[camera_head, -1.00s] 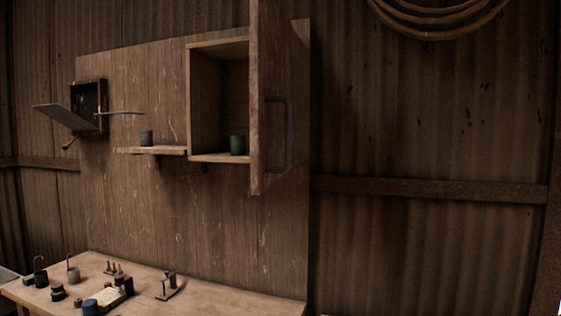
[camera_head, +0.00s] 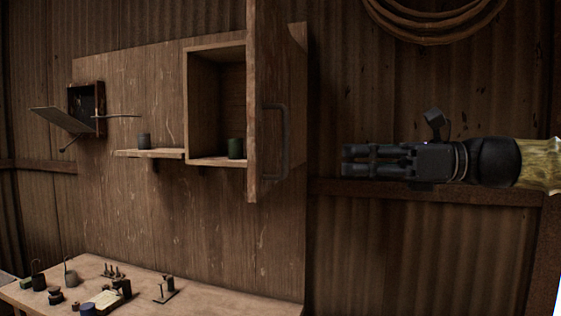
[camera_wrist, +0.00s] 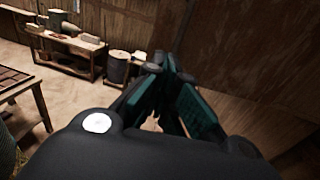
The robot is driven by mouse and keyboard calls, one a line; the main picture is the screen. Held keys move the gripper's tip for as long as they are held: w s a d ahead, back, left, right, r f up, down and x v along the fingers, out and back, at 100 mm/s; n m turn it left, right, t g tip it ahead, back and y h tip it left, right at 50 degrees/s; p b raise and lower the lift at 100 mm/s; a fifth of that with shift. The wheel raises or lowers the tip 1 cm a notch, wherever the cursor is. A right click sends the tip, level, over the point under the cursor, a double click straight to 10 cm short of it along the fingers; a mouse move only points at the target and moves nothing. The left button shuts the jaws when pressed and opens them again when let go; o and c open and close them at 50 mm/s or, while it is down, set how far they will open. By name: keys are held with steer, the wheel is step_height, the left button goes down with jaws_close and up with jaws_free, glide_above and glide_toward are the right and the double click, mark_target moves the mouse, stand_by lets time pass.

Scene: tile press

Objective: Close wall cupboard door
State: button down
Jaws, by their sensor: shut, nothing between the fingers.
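A dark bar handle (camera_head: 285,140) is on the door's right-hand face. My gripper (camera_head: 346,161) is to the right of the door, pointing left, shut and empty, apart from the handle in the picture. The gripper fingers (camera_wrist: 165,85) also show in the wrist view, where the cupboard cannot be made out.
A small open metal box (camera_head: 88,105) hangs further left. A workbench (camera_head: 215,302) with small items stands below. The wrist view shows a low shelf (camera_wrist: 75,42) and a drum (camera_wrist: 117,68).

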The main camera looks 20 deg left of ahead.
steer(key=p, duration=0.5)
glide_toward(259, 155)
steer(key=a, duration=0.6)
steer(key=shift+s+r, duration=0.25)
steer(key=shift+s, duration=0.15)
steer(key=shift+a+f, duration=0.1)
steer(key=shift+a, duration=0.45)
steer(key=shift+s, duration=0.1)
